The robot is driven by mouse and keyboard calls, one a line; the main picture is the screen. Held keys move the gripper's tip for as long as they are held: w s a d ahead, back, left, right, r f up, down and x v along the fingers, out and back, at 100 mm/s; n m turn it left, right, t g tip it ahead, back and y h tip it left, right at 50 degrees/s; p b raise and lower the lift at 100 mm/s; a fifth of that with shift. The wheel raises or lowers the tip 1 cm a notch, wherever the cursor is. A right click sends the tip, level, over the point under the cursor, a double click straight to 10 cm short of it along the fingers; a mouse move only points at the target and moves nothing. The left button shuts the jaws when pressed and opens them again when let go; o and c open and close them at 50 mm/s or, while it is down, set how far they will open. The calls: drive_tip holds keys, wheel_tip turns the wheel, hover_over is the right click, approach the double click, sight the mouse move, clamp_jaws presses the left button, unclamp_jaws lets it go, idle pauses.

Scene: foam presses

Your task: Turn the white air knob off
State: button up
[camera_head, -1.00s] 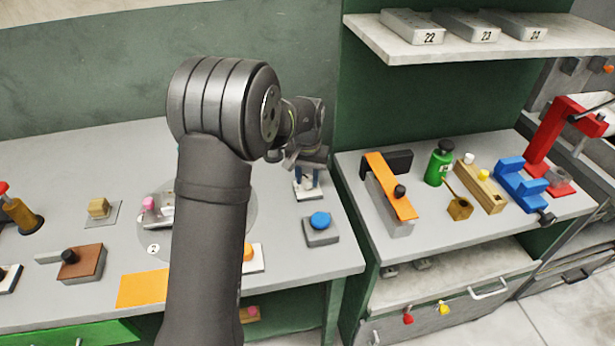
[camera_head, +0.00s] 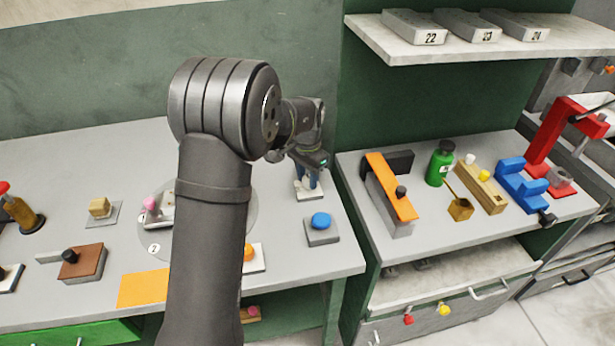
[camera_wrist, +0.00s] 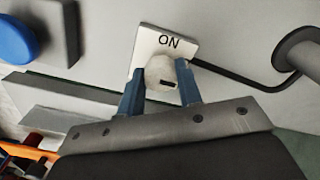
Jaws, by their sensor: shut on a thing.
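In the head view my gripper (camera_head: 310,187) is at the white plate (camera_head: 306,197) near the right edge of the table, and the knob itself is hidden there.
A blue button on a grey box (camera_head: 321,221) is close in front of my gripper. In the wrist view a dark cable runs from the plate to a grey cylinder (camera_wrist: 300,52). A gap separates this table from the right-hand bench (camera_head: 440,235).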

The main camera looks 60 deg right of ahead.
sight(307, 178)
drive_tip(key=shift+r, duration=0.1)
drive_tip(key=o, duration=1)
wheel_tip(307, 178, up, 17)
drive_tip(key=shift+r, duration=0.15)
idle(0.4)
wheel_tip(307, 178, down, 18)
drive_tip(key=shift+r, duration=0.25)
idle(0.4)
